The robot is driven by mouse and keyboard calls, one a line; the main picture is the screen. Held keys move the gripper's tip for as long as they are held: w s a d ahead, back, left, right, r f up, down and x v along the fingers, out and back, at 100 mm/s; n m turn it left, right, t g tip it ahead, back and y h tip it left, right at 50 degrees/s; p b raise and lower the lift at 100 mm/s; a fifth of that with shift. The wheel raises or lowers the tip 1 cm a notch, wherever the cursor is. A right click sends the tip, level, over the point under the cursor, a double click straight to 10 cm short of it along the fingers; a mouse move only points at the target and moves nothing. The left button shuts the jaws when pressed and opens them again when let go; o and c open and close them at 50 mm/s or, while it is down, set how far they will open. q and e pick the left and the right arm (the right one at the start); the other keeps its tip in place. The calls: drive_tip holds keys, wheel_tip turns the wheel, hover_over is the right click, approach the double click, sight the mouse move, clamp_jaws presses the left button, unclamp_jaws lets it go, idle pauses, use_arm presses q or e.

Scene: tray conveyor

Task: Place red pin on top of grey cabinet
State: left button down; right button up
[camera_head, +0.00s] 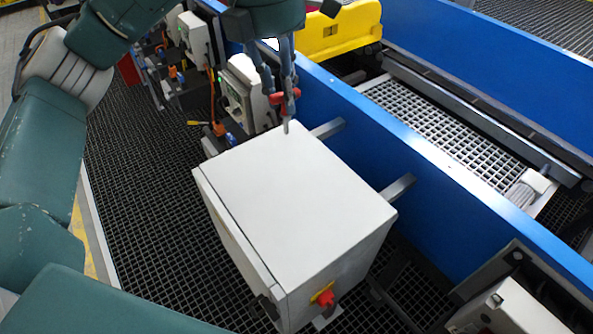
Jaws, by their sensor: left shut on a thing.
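The grey cabinet (295,200) stands in the middle of the view, its flat light top bare. A red rotary switch on a yellow plate (325,297) is on its front side. My left gripper (281,100) points down near the cabinet's far edge and is shut on the red pin (286,97). The pin's red part shows between the fingers, and its grey tip (285,127) points down near the far edge of the top. I cannot tell whether the tip touches the cabinet. My right gripper is not in view.
A blue conveyor side wall (430,185) runs along the cabinet's right, with metal brackets between. Light boxes with cables (240,95) stand behind the cabinet. A yellow unit (340,32) sits at the top. Dark grating floor (140,200) lies to the left.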

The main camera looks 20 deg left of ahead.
use_arm(q)
drive_tip(key=f+p, duration=0.1)
drive_tip(key=f, duration=0.5)
drive_tip(key=w+f+n+p, duration=0.1)
drive_tip(key=f, duration=0.5)
drive_tip(key=f+n+p, duration=0.1)
drive_tip(key=f, duration=0.4)
drive_tip(key=shift+w+d+f+p, duration=0.1)
drive_tip(key=shift+w+f+p, duration=0.05)
drive_tip(key=shift+f+p, duration=0.25)
drive_tip(key=shift+f, duration=0.15)
drive_tip(key=shift+f, duration=0.1)
drive_tip(key=shift+f+b, duration=0.15)
drive_tip(key=shift+b, duration=0.15)
drive_tip(key=c, duration=1.6)
unclamp_jaws()
drive_tip(key=shift+o, duration=0.2)
